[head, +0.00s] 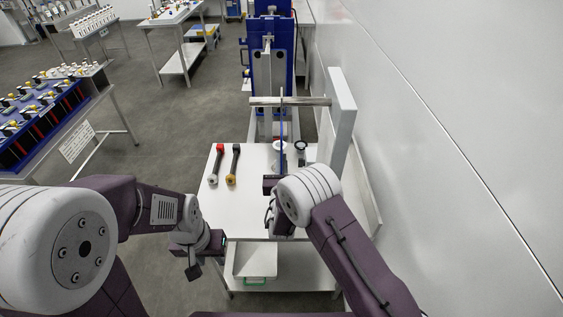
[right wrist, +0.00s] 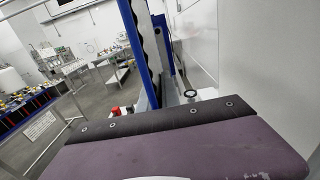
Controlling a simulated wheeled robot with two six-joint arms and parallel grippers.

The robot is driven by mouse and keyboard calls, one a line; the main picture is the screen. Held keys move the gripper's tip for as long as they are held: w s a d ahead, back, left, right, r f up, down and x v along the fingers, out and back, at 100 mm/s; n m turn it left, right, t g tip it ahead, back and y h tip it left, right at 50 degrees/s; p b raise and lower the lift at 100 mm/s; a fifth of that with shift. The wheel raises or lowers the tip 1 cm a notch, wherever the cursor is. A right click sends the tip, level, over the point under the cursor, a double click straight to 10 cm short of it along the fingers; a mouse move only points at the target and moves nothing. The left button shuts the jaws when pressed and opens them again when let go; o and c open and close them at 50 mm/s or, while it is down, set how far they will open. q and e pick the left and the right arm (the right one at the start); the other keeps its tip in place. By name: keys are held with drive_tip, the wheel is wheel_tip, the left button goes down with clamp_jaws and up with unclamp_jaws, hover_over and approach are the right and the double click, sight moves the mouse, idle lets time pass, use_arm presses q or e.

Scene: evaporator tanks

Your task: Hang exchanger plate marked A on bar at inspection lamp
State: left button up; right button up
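A thin exchanger plate (head: 282,122) with a blue edge stands upright, seen almost edge-on, in front of the white lamp panel (head: 343,112). Its top overlaps the metal bar (head: 262,101) that sticks out left from the panel; I cannot tell whether it hooks on it. The plate's blue edge and wavy face (right wrist: 140,45) rise beyond my gripper in the right wrist view. No letter A is readable. My right gripper (head: 271,188) is at the plate's lower end and seems shut on it, fingertips hidden. My left gripper (head: 194,268) hangs low beside the table, its fingers unclear.
The white table (head: 225,200) holds a red-ended tool (head: 217,162), a yellow-ended tool (head: 234,164) and a white-and-black item (head: 300,152). A blue frame (head: 270,55) stands behind. A white wall (head: 450,110) closes the right side. A shelf below carries a tray (head: 255,262).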

drive_tip(key=o, duration=0.4)
drive_tip(key=shift+s+f, duration=0.1)
drive_tip(key=shift+s, duration=0.05)
drive_tip(key=s+b, duration=0.3)
drive_tip(key=s, duration=0.6)
drive_tip(key=shift+b, duration=0.4)
